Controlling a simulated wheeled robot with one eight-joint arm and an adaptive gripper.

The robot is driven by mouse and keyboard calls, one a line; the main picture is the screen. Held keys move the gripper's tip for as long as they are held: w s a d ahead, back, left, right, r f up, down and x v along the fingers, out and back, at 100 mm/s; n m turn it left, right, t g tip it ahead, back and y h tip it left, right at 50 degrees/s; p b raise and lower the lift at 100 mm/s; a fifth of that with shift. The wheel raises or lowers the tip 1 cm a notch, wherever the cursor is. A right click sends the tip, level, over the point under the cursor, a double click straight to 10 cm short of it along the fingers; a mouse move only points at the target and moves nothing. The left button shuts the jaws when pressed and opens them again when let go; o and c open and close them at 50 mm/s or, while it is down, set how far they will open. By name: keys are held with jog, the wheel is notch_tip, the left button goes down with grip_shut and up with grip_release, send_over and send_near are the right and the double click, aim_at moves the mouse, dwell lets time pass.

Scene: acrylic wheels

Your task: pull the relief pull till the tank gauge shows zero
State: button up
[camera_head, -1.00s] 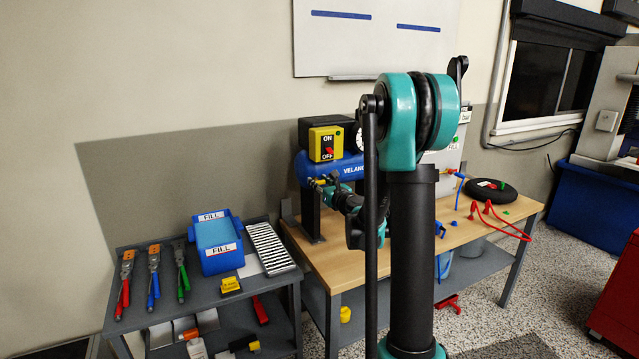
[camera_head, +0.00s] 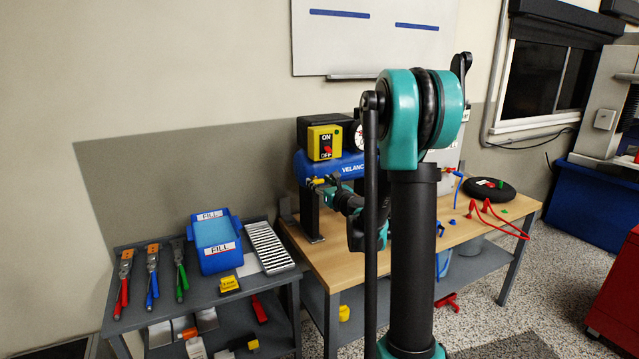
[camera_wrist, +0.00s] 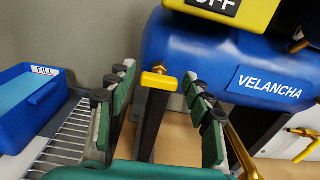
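The blue tank (camera_head: 318,171), labelled VELANCHA, stands on the wooden bench, and it also fills the upper right of the wrist view (camera_wrist: 205,55). A small yellow pull (camera_wrist: 158,81) on a brass fitting sticks out from the tank's left end. My gripper (camera_wrist: 157,86) is open, with one finger on each side of the yellow pull; I see a gap on both sides. In the head view the yellow pull (camera_head: 318,181) is tiny beside my gripper. The white gauge (camera_head: 358,137) is partly hidden by my arm, and its reading cannot be made out.
A yellow ON/OFF switch box (camera_head: 325,143) sits above the tank. A brass pipe (camera_wrist: 240,150) runs close to my right finger. A dark tank leg (camera_wrist: 152,125) stands below the pull. A blue FILL bin (camera_head: 217,243) is on the grey cart to the left.

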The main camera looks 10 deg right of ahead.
dwell(0.3)
jog(key=v, duration=1.2)
